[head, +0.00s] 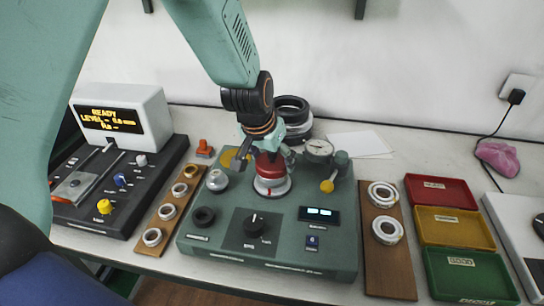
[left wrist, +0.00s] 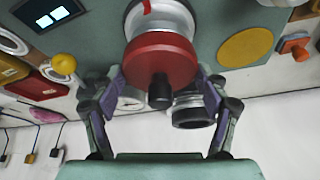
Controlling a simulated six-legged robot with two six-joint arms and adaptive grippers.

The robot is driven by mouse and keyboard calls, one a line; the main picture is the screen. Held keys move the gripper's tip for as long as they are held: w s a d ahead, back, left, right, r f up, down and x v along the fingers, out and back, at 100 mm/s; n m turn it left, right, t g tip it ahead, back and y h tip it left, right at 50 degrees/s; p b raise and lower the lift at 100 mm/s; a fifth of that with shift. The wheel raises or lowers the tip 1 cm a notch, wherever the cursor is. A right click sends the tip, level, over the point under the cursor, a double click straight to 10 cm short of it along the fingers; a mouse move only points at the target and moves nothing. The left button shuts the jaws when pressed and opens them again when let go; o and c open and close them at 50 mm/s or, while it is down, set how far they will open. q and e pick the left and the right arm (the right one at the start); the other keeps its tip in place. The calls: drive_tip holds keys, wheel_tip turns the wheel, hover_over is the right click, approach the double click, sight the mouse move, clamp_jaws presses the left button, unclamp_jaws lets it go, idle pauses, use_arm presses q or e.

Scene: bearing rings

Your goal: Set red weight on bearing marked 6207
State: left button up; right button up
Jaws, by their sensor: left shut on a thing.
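The red weight (head: 269,170) is a round disc with a black knob. My left gripper (head: 268,152) comes down from above and is shut on it. In the left wrist view the weight (left wrist: 160,55) lies between the two fingers, its knob toward the camera. Directly under it is a silver ring-shaped bearing (head: 272,187) on the green tester (head: 210,236); it also shows in the left wrist view (left wrist: 163,16). I cannot tell whether weight and bearing touch. No 6207 marking is readable. My right gripper is not in view.
Several bearings stand on a wooden board (head: 137,246) at left; two lie on another (head: 388,282) at right. Red (head: 436,188), yellow (head: 452,224) and green (head: 466,276) trays are further right. Black rings (head: 291,104) stand behind the tester. A dial gauge (head: 319,149) is close right of my gripper.

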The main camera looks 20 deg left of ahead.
use_arm(q)
drive_tip(key=o, duration=1.8)
drive_tip(key=v, duration=1.2)
